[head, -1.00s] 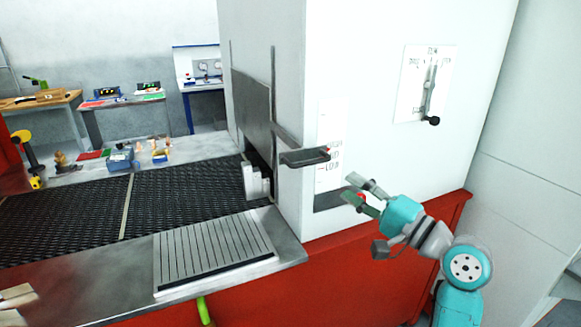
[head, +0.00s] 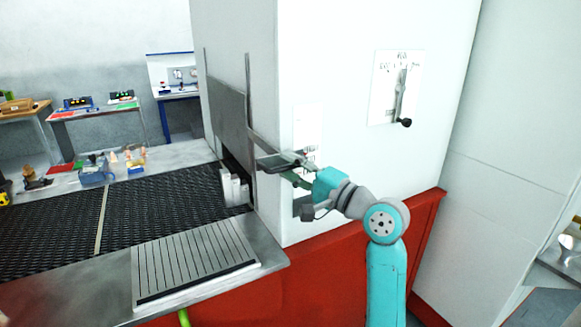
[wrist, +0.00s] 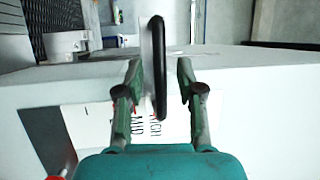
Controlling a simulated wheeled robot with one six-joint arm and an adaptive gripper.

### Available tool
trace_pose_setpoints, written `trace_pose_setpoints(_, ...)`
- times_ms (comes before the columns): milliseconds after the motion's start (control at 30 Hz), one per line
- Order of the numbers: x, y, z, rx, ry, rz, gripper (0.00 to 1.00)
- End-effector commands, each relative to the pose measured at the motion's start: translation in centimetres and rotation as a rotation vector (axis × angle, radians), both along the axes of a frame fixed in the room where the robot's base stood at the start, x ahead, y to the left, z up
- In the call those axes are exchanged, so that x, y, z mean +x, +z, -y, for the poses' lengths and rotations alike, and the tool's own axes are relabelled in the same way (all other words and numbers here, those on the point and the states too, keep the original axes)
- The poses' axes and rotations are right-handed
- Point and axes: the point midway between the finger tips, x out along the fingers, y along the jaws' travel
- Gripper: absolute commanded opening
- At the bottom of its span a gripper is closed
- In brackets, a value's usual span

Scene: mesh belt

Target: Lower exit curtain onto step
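The exit curtain (head: 228,112) is a grey metal panel over the opening in the white housing's side. A flat dark handle (head: 276,161) juts from its bracket near the housing corner. In the wrist view the handle (wrist: 158,60) is a long black-edged bar. My gripper (head: 294,170) is at the handle in the head view. In the wrist view my gripper (wrist: 159,68) is open, one finger on each side of the bar, with gaps visible on both sides. The step scale (wrist: 140,125) shows MID and HIGH below the fingers; my gripper partly covers it in the head view.
A black mesh belt (head: 165,205) runs into the opening, with a ribbed metal plate (head: 195,258) in front. A lever panel (head: 396,87) with a black knob is on the housing's right face. The red base (head: 350,255) stands below.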

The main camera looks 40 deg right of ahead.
Motion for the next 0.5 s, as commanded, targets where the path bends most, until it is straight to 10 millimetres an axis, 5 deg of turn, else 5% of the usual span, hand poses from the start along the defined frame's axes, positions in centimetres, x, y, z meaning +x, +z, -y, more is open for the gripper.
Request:
trace_pose_setpoints(300, 0.26, 0.05, -0.05, 0.000, 0.000, 0.000, 0.37)
trace_pose_setpoints(467, 0.25, 0.05, -0.05, 0.000, 0.000, 0.000, 0.00)
trace_pose_setpoints(500, 0.25, 0.05, -0.05, 0.000, 0.000, 0.000, 0.00)
